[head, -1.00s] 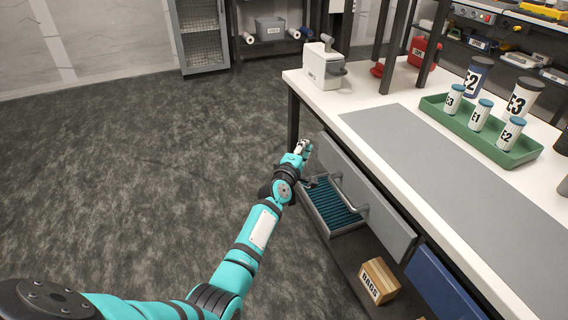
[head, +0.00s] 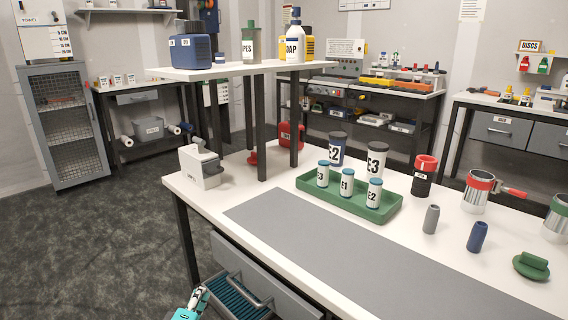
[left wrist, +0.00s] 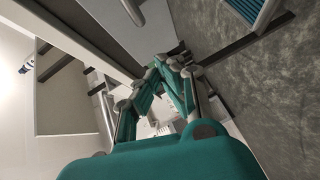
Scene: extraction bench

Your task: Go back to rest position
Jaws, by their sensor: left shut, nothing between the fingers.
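My left gripper (head: 198,297) shows at the bottom edge of the head view, left of the open drawer (head: 240,293) with its blue ribbed lining. Only the gripper and a bit of the teal wrist show there; the rest of the arm is out of frame. In the left wrist view the fingers (left wrist: 172,65) are closed together with nothing between them. The ribbed drawer lining shows at the top right of that view (left wrist: 246,8). My right gripper is not in view.
The white bench (head: 180,186) stands close beside the left gripper. On it are a green tray (head: 392,209) with labelled containers, a white device (head: 200,168) and several loose canisters. Open dark floor (head: 90,250) lies to the left.

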